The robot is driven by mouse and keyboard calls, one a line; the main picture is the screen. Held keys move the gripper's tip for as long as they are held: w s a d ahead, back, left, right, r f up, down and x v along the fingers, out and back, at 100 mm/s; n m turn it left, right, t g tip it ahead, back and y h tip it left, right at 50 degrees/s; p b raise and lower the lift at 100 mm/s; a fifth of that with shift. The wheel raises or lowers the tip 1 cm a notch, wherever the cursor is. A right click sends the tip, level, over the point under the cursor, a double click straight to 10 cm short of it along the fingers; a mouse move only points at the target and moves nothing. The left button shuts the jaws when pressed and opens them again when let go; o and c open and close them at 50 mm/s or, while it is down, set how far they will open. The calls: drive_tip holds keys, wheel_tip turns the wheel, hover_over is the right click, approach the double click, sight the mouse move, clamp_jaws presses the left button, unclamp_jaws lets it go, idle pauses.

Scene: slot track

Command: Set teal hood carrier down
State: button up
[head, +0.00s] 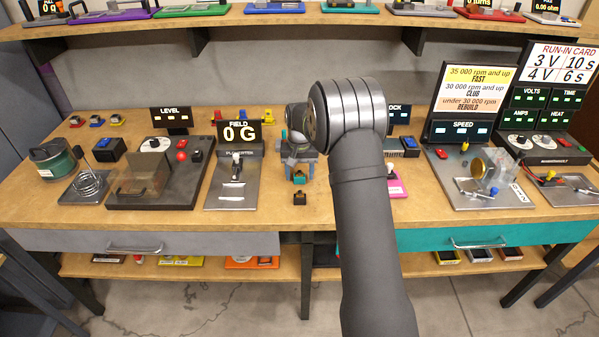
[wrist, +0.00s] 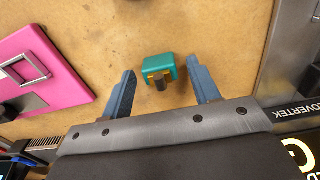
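The teal hood carrier (wrist: 159,66) is a small teal block with a yellow part and a dark post on its near side in the wrist view. It lies between the fingertips of my gripper (wrist: 161,78), with visible gaps on both sides. My gripper is open around it, not touching it. In the head view, the teal carrier (head: 299,174) shows small beneath my gripper (head: 299,165), close to the bench's middle. Whether its underside is fully on the bench is hard to tell.
A small dark block (head: 300,198) shows just in front in the head view. The PLANISHTER-like grey plate with the FIELD display (head: 238,133) stands to the left. A pink module (head: 397,187) lies to the right. The bench (head: 330,215) has bare wood between them.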

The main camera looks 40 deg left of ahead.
sight(300, 175)
wheel_tip(300, 175, up, 12)
drive_tip(key=shift+r, duration=0.15)
idle(0.6)
wheel_tip(300, 175, down, 12)
drive_tip(key=shift+f, duration=0.15)
wheel_tip(300, 175, up, 2)
drive_tip(key=shift+r, duration=0.95)
